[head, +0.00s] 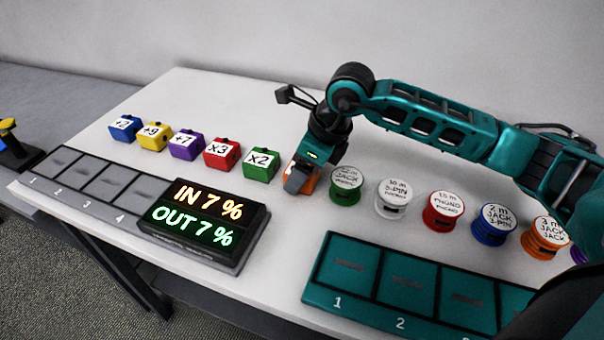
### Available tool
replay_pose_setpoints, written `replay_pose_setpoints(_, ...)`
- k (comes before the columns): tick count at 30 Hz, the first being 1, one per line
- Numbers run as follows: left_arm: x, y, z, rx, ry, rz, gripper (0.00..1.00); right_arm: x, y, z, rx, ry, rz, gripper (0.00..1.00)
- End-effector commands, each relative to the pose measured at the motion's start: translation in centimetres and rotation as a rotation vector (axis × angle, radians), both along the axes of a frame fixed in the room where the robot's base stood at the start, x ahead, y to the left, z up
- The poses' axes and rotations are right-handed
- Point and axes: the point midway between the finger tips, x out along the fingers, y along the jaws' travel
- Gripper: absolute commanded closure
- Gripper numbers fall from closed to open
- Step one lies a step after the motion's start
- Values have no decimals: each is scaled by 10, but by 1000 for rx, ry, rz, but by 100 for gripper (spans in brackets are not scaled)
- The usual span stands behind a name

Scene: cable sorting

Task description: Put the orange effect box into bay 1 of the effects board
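The orange effect box (311,183) stands on the white table at the right end of the row of effect boxes. Only slivers of it show, because my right gripper (300,179) covers it from above. A grey finger is in front of the box; the far finger is hidden, so I cannot tell whether the grip is closed on it. The effects board (147,208) lies at the table's front left, with bays numbered 1 to 4. Bay 1 (54,161) is the leftmost and looks empty. My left gripper is not in view.
Blue (124,129), yellow (154,138), purple (186,147), red (221,155) and green (260,165) boxes stand behind the board. A display (204,217) reads IN 7 %, OUT 7 %. Several cable reels and a teal numbered tray (372,296) are at the right.

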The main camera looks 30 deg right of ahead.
Motion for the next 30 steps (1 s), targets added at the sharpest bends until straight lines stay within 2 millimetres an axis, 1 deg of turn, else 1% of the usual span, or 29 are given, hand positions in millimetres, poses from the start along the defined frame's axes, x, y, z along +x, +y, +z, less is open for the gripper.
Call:
replay_pose_setpoints(1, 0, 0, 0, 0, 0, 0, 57, 0, 0, 0, 0, 0, 0, 35)
replay_pose_setpoints(12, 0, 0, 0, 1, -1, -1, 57, 0, 0, 1, 1, -2, 0, 71)
replay_pose_setpoints(14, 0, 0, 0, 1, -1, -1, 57, 0, 0, 1, 0, -1, 0, 75)
replay_pose_setpoints(19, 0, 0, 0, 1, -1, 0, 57, 0, 0, 2, 1, -2, 0, 75)
replay_pose_setpoints(23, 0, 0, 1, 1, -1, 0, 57, 1, 0, 8, 1, -5, -1, 75)
replay_pose_setpoints(26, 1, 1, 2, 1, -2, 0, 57, 1, 0, 18, 0, -4, -1, 75)
replay_pose_setpoints(29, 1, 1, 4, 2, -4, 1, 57, 1, 0, 35, 0, -7, 0, 75)
replay_pose_setpoints(30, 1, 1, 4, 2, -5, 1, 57, 2, 0, 44, 1, -8, 0, 75)
